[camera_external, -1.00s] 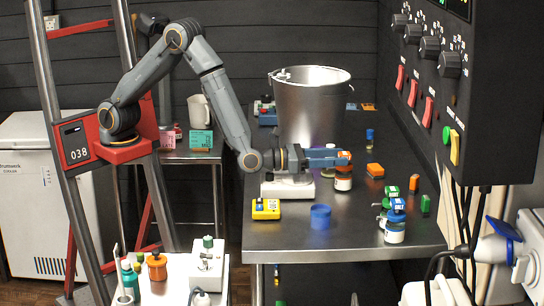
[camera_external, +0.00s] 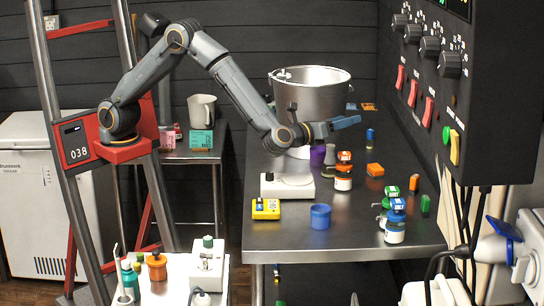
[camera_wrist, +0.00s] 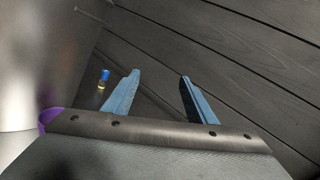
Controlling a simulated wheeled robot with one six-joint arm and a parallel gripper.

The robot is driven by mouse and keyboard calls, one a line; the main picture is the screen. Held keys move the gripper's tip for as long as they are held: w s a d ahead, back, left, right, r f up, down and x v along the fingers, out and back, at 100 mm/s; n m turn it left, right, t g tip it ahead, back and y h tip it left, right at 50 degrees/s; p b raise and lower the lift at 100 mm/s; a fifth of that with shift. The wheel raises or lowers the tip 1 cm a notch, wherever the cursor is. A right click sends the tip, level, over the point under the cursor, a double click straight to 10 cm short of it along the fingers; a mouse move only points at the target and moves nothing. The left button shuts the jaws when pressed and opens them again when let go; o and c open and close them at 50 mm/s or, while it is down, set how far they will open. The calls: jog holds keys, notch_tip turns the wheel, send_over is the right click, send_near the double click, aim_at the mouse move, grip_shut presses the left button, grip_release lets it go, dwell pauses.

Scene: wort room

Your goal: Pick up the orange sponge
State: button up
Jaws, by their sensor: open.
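My gripper (camera_external: 353,121) is in the air above the table, in front of the steel bucket's right side. It points to the right, higher than the sponge and a little left of it. In the wrist view my gripper (camera_wrist: 160,76) has its two blue fingers spread with nothing between them. The sponge does not show in the wrist view.
An orange-capped jar (camera_external: 343,172) stands left of the sponge. A blue-capped vial (camera_external: 370,137) stands behind it. Green- and blue-capped bottles (camera_external: 395,224) stand in front. The steel bucket (camera_external: 310,98) and black control panel (camera_external: 470,100) flank the space.

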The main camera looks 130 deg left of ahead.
jog(key=s+a+r+n+g+h, duration=0.2)
jog(key=s+n+g, duration=0.1)
jog(key=n+g, duration=0.3)
jog(key=n+g+h+p, duration=0.1)
jog(key=n+g+h, duration=0.1)
jog(key=n+h, duration=1.15)
send_over(319, 153)
jog(key=a, duration=0.2)
notch_tip(319, 153, down, 10)
jog(key=m+h, duration=0.3)
notch_tip(319, 153, down, 2)
jog(key=shift+d+f+p, duration=0.15)
jog(key=shift+f+p, duration=0.1)
jog(key=shift+p, duration=0.25)
jog(key=shift+w+p+x, duration=0.15)
jog(key=shift+p+x, duration=0.3)
jog(key=shift+x, duration=0.9)
jog(key=shift+w+p+x, duration=0.1)
jog(key=shift+p+x, duration=0.35)
jog(key=shift+x, duration=0.9)
jog(key=c, duration=0.9)
jog(key=shift+r, duration=0.1)
